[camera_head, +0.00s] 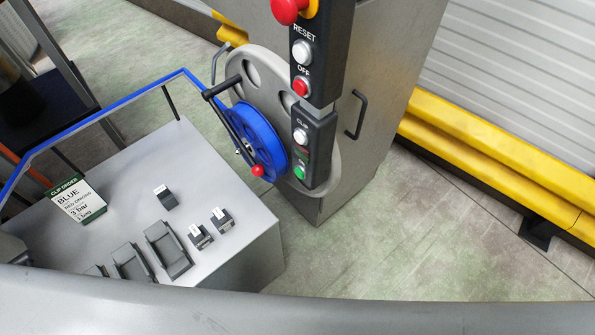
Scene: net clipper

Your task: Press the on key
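A dark upright control panel (316,145) is fixed to the grey machine column. Its green key (300,172) is the lowest one; the label above it is too small to read for certain. Above it are a white key (300,136) with a label that looks like CLIP, a red key (302,87) labelled OFF and a white key (302,51) labelled RESET. A red mushroom button (288,8) sits at the top on a yellow base. Neither of my grippers is in view, and nothing covers the green key.
A blue reel (257,141) with a crank and red knob stands just left of the panel. A grey worktable (105,185) with a card (77,201), small blocks and holders lies lower left. A black handle (356,115) and yellow barrier (480,140) are to the right.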

